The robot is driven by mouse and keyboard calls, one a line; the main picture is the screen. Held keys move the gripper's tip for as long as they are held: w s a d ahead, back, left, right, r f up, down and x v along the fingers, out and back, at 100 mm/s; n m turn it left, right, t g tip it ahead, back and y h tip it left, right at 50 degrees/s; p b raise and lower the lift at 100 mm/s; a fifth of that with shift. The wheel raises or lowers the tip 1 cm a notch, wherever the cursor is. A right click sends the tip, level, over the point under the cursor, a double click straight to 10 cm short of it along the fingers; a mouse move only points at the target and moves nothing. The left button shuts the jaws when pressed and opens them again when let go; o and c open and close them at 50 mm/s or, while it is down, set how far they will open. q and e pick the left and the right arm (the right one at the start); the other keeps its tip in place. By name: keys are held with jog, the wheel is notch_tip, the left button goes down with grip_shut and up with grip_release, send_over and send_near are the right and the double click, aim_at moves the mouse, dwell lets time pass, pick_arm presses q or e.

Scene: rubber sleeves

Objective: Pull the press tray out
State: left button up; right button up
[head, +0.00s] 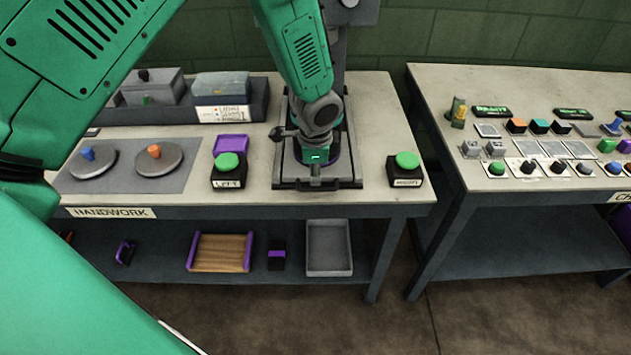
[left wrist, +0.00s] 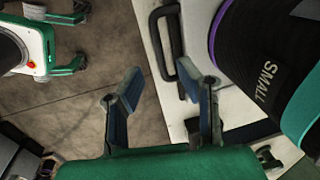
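The press tray (head: 345,180) is a pale plate with a dark front handle (head: 300,184), under the press on the left table. My left gripper (head: 315,176) is above the tray's front edge, close to the handle. In the left wrist view my left gripper (left wrist: 160,72) has its fingers spread with nothing between the pads. The dark looped handle (left wrist: 160,35) shows just beyond the fingertips, partly behind the right one; I cannot tell if they touch. A black cylinder marked SMALL (left wrist: 258,70) with a purple ring stands on the tray. My right gripper is out of view.
Green buttons on black boxes stand left (head: 229,163) and right (head: 407,162) of the tray. Discs with knobs (head: 158,160) lie further left. The shelf below holds a wooden tray (head: 220,252) and a grey bin (head: 329,250). The floor in front is clear.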

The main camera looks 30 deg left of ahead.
pick_arm(q)
jog(key=r, duration=0.5)
jog(key=shift+s+d, duration=0.25)
jog(key=shift+s, duration=0.15)
jog(key=s+d+f+n+g+h+b, duration=0.1)
jog(key=s+f+n+b, duration=0.2)
jog(key=s+f, duration=0.5)
jog(key=s+d+f+n+h+b, duration=0.1)
jog(key=s+d+f+n+b, duration=0.15)
jog(key=s+f, duration=0.6)
jog(key=s+a+f+n+b, duration=0.1)
jog(key=s+f+n+b, duration=0.1)
jog(key=s+f, duration=0.3)
jog(key=s+a+f+n+y+b, duration=0.1)
jog(key=s+a+f+n+b, duration=0.1)
jog(key=s+f, duration=0.3)
jog(key=s+n+b, duration=0.1)
jog(key=s, duration=0.3)
jog(key=shift+w+f+n, duration=0.1)
jog(key=shift+w+n, duration=0.05)
jog(key=shift+n, duration=0.1)
